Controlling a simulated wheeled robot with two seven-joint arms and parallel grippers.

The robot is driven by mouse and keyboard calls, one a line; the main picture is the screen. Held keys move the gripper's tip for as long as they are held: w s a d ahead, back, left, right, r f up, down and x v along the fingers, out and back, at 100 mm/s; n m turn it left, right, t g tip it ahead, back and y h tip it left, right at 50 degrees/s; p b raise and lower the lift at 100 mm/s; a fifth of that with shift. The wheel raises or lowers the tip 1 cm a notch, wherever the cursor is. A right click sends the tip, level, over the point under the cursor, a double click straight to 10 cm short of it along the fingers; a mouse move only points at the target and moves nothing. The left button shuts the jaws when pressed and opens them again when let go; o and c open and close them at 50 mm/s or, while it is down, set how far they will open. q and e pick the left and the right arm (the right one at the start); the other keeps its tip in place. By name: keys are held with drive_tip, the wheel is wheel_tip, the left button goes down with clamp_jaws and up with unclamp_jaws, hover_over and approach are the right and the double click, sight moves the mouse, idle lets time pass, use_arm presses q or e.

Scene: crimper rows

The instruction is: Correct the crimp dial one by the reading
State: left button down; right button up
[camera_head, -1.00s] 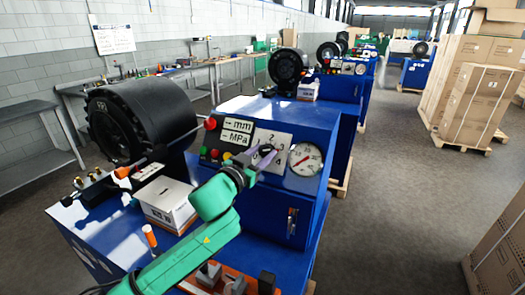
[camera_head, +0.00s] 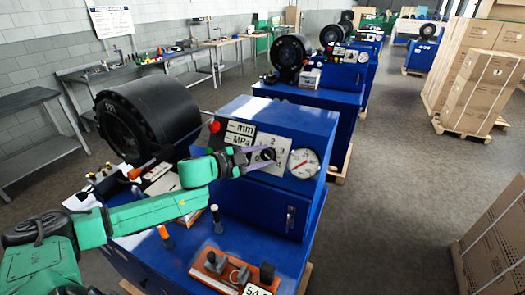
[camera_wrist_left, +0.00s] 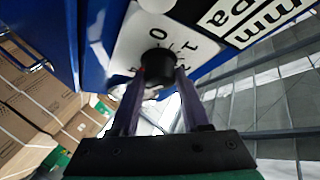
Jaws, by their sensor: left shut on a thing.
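The crimp dial is a dark round knob (camera_wrist_left: 158,62) on a white numbered plate (camera_wrist_left: 140,38). In the head view the plate (camera_head: 283,144) sits on the sloped blue panel, left of a round white gauge (camera_head: 304,163) with a red needle. My left gripper (camera_head: 264,156) has its purple fingers at the knob. In the left wrist view my left gripper (camera_wrist_left: 158,76) is shut on the knob, one finger on each side. The digits on the plate are partly hidden, and the knob's exact setting cannot be read. My right gripper is not in view.
The mm/MPa sign (camera_head: 240,134) and a red button (camera_head: 214,126) are left of the dial. A black crimper head (camera_head: 148,118) stands behind my arm. An orange tool tray (camera_head: 232,272) is on the lower shelf. Boxes (camera_head: 480,90) stand right of open floor.

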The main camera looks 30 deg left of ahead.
use_arm(q)
drive_tip(key=shift+m+g, duration=0.3)
drive_tip(key=shift+m, duration=0.2)
drive_tip(key=shift+c, duration=1.9)
unclamp_jaws()
